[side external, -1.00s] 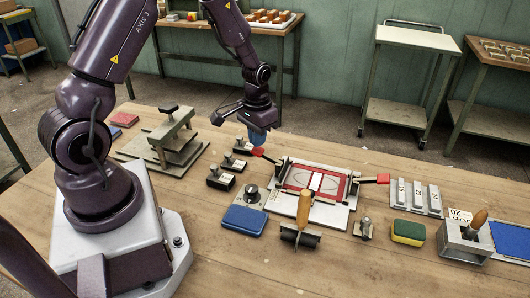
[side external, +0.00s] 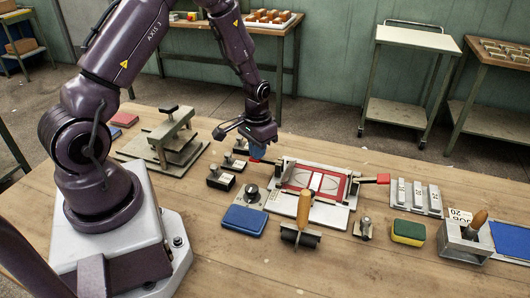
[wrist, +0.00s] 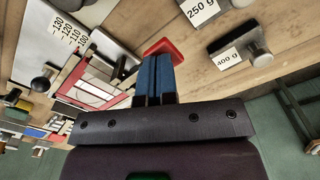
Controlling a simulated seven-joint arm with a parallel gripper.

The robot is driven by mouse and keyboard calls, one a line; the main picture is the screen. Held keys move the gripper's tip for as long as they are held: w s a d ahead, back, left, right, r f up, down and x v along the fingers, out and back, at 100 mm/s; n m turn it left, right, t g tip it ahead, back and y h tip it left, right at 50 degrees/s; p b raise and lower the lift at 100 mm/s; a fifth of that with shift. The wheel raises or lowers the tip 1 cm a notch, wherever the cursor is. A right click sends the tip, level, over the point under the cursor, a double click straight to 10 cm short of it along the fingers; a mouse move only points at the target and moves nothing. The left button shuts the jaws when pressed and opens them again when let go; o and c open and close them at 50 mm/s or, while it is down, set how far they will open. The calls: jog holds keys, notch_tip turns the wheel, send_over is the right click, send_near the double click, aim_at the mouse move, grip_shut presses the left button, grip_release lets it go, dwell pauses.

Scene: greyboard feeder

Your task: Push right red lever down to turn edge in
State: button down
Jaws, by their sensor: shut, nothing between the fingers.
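The feeder (side external: 289,208) is a pale metal frame with a red-edged bed holding a grey and white sheet. A red lever sticks out on each side in the side view. The picture-right red lever (side external: 383,178) stands clear of my gripper. The picture-left red lever (side external: 254,161) is mostly hidden behind my gripper; its red end (wrist: 160,46) shows just beyond the fingertips in the wrist view. My gripper (side external: 257,152) has blue fingers, shut and empty, at this lever, seemingly touching it. Its fingers also show in the wrist view (wrist: 153,66). I cannot tell how far the lever is tilted.
Labelled weights (side external: 221,181) stand left of the feeder, close to my gripper. A blue pad (side external: 244,219), a wooden-handled roller (side external: 301,238), a green-yellow sponge (side external: 408,232) and a slotted grey block (side external: 415,197) surround the feeder.

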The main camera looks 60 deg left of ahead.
jog(key=shift+f, duration=0.55)
jog(key=shift+r, duration=0.1)
notch_tip(320, 180, up, 10)
dwell(0.7)
jog(key=shift+s, duration=0.1)
jog(key=s+d+r+m+t, duration=0.1)
jog(key=s+d+r+t, duration=0.1)
jog(key=s+d+r, duration=0.5)
jog(key=s+d+r+m+t, duration=0.2)
jog(key=s+d+r, duration=0.5)
jog(key=r, duration=0.7)
jog(key=shift+s+d+t, duration=0.2)
jog(key=shift+s+t, duration=0.15)
jog(key=shift+t, duration=0.45)
